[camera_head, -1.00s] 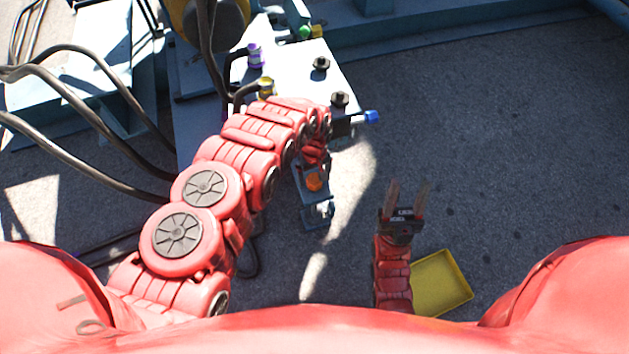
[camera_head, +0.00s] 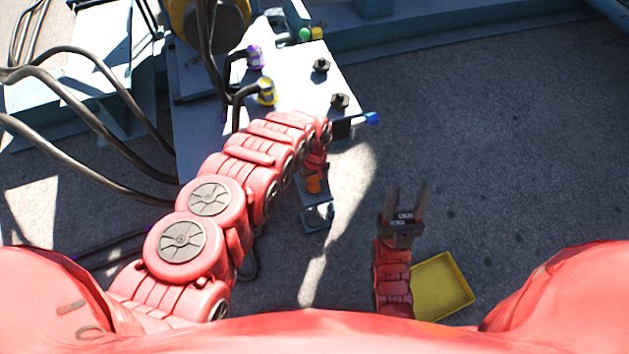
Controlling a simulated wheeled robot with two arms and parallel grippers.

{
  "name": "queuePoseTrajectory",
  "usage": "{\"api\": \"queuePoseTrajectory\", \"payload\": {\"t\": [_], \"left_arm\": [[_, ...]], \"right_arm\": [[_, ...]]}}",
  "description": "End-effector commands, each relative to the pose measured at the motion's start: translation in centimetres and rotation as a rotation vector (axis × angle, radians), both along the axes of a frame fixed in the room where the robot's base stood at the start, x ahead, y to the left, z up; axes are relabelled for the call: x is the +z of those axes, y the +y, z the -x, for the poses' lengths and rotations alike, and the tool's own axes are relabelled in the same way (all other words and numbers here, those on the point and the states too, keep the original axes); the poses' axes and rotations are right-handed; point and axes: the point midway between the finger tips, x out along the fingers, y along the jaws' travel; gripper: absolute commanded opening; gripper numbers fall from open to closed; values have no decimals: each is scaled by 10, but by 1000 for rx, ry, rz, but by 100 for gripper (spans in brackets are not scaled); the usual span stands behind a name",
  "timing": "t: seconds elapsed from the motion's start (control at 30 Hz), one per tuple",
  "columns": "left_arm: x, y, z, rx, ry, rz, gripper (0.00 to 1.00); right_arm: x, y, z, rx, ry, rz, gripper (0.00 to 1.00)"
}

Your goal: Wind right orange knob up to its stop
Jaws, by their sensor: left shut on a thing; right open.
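The orange knob (camera_head: 313,184) sits low on a blue-grey bracket (camera_head: 318,216) in the head view, just below the end of my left arm. My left gripper (camera_head: 314,172) points down at the knob and is shut on it; its fingers are mostly hidden by the wrist. My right gripper (camera_head: 408,200) is open and empty, with its two fingers pointing up the picture, to the right of the bracket and well apart from it.
A pale panel (camera_head: 300,75) carries black knobs, a yellow connector (camera_head: 266,92) and a purple connector (camera_head: 255,58). A blue-tipped part (camera_head: 372,118) sticks out right. A yellow tray (camera_head: 443,287) lies beside my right arm. Black cables (camera_head: 95,100) run at left. The right floor is clear.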

Motion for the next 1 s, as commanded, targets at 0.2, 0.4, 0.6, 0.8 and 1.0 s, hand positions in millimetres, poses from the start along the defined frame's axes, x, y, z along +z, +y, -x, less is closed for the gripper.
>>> {"api": "queuePoseTrajectory", "payload": {"t": [0.2,0.4,0.6,0.8,1.0], "left_arm": [[0,0,0,4,0,0,10],[1,0,0,50,0,-1,10],[2,0,0,167,-1,1,10],[1,0,1,344,0,-1,10],[1,-1,-1,534,-2,0,10]], "right_arm": [[1,0,0,0,0,0,50],[5,0,0,0,0,0,50],[13,0,0,0,0,0,50],[20,0,0,0,0,0,50],[22,0,0,0,0,0,50]]}}
